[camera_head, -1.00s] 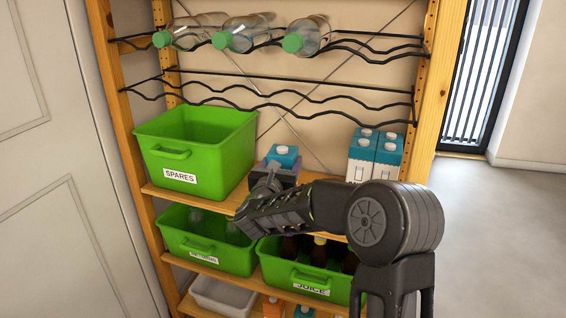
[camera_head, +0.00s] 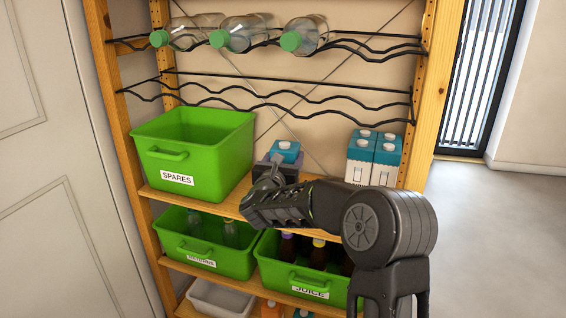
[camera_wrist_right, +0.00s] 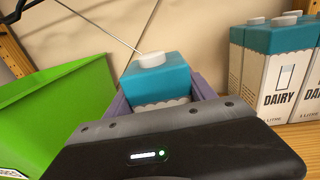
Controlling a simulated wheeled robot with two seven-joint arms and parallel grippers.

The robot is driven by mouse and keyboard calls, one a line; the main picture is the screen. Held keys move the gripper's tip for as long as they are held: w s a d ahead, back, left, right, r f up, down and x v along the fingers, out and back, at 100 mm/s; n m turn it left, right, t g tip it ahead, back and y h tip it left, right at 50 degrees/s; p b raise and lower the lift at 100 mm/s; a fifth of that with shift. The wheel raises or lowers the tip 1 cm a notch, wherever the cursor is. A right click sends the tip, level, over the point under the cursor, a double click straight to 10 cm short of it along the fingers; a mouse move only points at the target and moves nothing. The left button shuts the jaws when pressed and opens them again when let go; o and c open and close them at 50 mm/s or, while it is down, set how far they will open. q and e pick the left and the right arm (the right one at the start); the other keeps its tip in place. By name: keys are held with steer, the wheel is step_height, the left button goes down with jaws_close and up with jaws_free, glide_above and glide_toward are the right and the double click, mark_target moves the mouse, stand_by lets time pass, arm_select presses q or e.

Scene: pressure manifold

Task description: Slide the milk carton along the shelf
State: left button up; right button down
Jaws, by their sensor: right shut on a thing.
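My right gripper (camera_head: 275,163) is shut on this carton. In the right wrist view the carton's top (camera_wrist_right: 157,78) shows between the purple-grey fingers (camera_wrist_right: 160,98), one on each side; its lower part is hidden behind my gripper body. My left gripper is in neither view.
The green SPARES bin (camera_head: 192,150) is close on the carton's left. Bottles (camera_head: 240,35) lie on a wire rack above. Green bins, one labelled JUICE (camera_head: 305,278), sit below.

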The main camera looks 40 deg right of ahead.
steer(key=b+x, duration=0.2)
steer(key=x, duration=0.8)
steer(key=shift+s+d, duration=0.2)
steer(key=shift+d, duration=0.3)
stand_by(0.6)
steer(key=shift+c, duration=1.2)
jaws_free()
steer(key=shift+s+a, duration=0.1)
steer(key=shift+a, duration=0.05)
steer(key=b+v, duration=0.1)
steer(key=v, duration=0.6)
steer(key=shift+s+a, duration=0.15)
steer(key=shift+s, duration=0.05)
